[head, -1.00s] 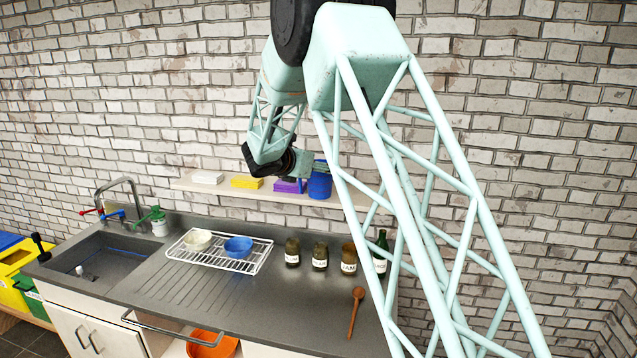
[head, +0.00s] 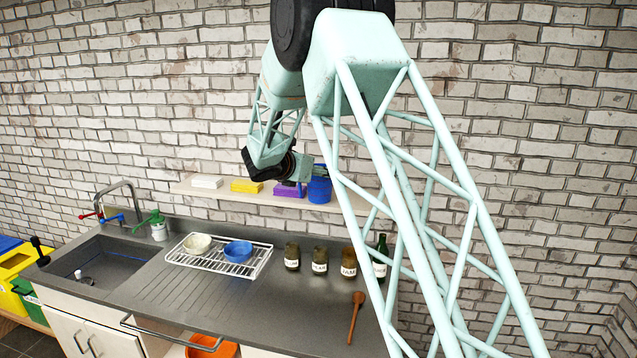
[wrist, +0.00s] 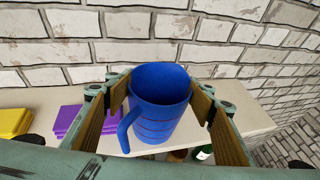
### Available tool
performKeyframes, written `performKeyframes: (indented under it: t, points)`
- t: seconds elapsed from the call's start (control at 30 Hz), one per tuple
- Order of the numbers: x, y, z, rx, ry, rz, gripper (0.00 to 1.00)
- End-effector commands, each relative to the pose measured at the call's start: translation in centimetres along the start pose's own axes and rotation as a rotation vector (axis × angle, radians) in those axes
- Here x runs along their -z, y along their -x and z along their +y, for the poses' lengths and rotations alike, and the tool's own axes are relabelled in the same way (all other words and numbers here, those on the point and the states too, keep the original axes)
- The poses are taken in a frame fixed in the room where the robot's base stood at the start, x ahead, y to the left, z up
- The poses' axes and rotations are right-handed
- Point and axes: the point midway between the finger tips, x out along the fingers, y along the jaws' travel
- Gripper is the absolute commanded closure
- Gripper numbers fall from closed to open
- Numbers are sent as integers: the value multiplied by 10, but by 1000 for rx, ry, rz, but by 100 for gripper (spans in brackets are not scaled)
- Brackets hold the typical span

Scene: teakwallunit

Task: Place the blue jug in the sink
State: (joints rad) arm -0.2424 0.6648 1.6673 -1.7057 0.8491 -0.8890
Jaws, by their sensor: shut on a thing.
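The blue jug (wrist: 160,105) stands upright between my gripper's two wood-coloured pads in the wrist view, with its handle toward the lower left. My gripper (wrist: 168,100) is shut on it. In the head view the jug (head: 320,187) is at the right end of the wall shelf, and my gripper (head: 305,172) is beside it, partly hidden by my arm. I cannot tell if the jug's base touches the shelf. The sink (head: 100,262) is at the left of the counter, with a small white-topped item inside it.
The shelf (head: 225,193) also holds white, yellow (head: 246,186) and purple (head: 289,190) blocks. Below are a wire rack (head: 215,265) with two bowls, several jars (head: 319,260), a green bottle (head: 381,258) and a wooden spoon (head: 355,316). A tap (head: 130,190) rises behind the sink.

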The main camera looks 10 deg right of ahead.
Motion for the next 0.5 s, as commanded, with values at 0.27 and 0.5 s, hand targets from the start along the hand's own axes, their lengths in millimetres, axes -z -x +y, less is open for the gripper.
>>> performKeyframes:
  t: [0.27,0.5]
  points:
    - [-5,2,0,0,-1,-1,69]
    - [-20,8,0,0,-2,-1,69]
